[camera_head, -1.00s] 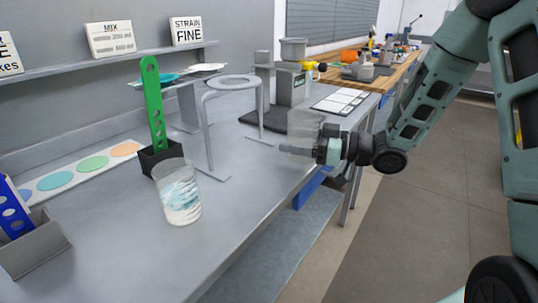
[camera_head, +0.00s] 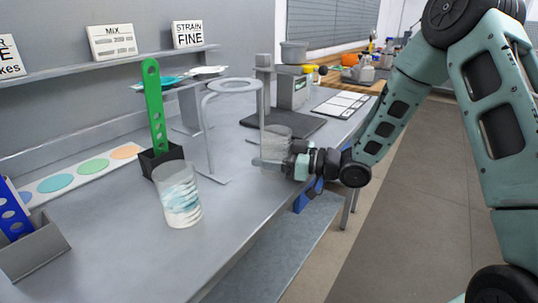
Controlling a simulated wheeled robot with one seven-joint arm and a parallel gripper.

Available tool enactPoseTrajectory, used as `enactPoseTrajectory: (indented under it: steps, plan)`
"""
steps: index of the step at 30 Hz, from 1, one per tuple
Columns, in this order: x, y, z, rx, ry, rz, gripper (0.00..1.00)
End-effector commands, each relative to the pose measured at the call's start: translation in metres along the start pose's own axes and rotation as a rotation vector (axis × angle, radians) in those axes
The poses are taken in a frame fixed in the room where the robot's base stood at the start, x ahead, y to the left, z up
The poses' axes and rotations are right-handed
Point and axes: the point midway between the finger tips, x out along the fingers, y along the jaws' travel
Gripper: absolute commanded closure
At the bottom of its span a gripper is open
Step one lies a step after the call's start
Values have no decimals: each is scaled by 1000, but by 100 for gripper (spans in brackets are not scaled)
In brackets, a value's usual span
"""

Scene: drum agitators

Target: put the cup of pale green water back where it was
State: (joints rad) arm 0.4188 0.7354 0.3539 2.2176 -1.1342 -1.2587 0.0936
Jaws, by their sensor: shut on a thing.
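My gripper (camera_head: 284,160) is shut on a clear cup (camera_head: 276,142), held upright near the front edge of the grey bench, to the right of the ring stand. Any water in it is too faint to make out its colour. I cannot tell whether its base touches the bench. Another clear cup (camera_head: 180,194), with whitish-blue contents, stands on the bench at the front, apart from my gripper. A white strip (camera_head: 96,156) with coloured discs, green (camera_head: 93,166) and orange among them, lies along the back of the bench.
A grey ring stand (camera_head: 210,130) stands left of the held cup. A green perforated paddle (camera_head: 154,105) stands upright in a dark holder (camera_head: 160,160). A blue paddle (camera_head: 14,212) sits in a grey holder (camera_head: 35,248). Bare bench (camera_head: 225,215) lies between the front cup and my gripper.

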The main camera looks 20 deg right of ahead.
Motion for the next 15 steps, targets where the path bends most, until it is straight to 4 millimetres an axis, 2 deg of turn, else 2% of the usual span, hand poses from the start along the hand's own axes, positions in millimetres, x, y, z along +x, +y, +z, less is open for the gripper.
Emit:
enactPoseTrajectory:
  steps: [1, 2, 3, 4, 15]
  plan:
    - [0, 0, 3, 0, 0, 0, 59]
    - [0, 0, 2, 0, 0, 0, 27]
    - [0, 0, 2, 0, 0, 0, 16]
    - [0, 0, 2, 0, 0, 0, 13]
    - [-3, 0, -2, 0, -1, 1, 13]
